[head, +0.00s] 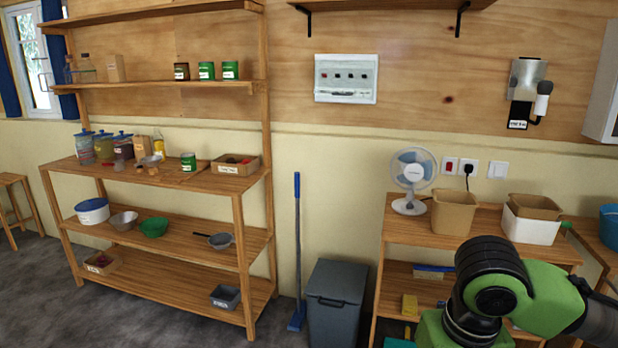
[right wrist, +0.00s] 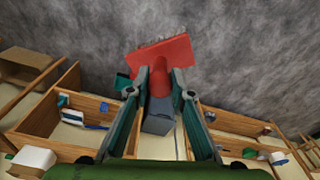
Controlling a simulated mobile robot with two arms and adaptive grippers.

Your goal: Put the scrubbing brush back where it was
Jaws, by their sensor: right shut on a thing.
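A red thing with a short handle and a broad flat rectangular head (right wrist: 160,57), which looks like the scrubbing brush, is in the right wrist view. My right gripper (right wrist: 166,88) is shut on its handle, and the head sticks out beyond the fingertips. The grey floor is behind it. My left gripper is in neither view.
A lidded grey bin (head: 336,304) and a blue broom (head: 297,250) stand between a wide wooden shelf unit (head: 190,285) and a smaller one (head: 395,225) holding a fan (head: 413,180), a tan box (head: 454,213) and a white box (head: 530,228).

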